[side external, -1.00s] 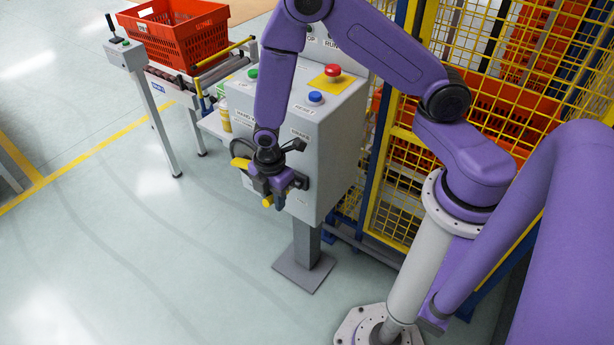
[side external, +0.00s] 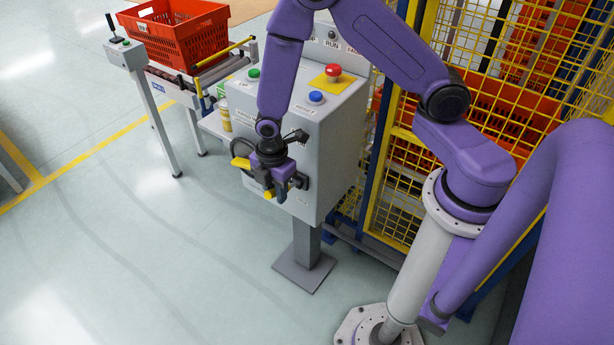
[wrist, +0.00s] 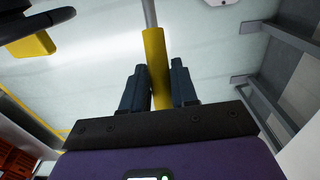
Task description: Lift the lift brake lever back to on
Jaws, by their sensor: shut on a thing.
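A lever with a yellow grip stands out from the front of the grey control cabinet (side external: 326,165). My gripper (side external: 274,187) is shut around this yellow grip, and the grip's end (side external: 268,195) shows below the fingers in the side external view. In the wrist view, the yellow grip (wrist: 154,60) runs between the two dark fingers of my gripper (wrist: 157,82), with its grey rod beyond. The lever's pivot is hidden behind my gripper, and a dark plate (side external: 303,182) shows just right of it.
A second yellow handle (side external: 240,163) sits close left of my gripper. Green (side external: 254,73), blue (side external: 316,97) and red (side external: 333,70) buttons are on the cabinet top. A yellow mesh fence (side external: 480,70) stands to the right. The floor in front is clear.

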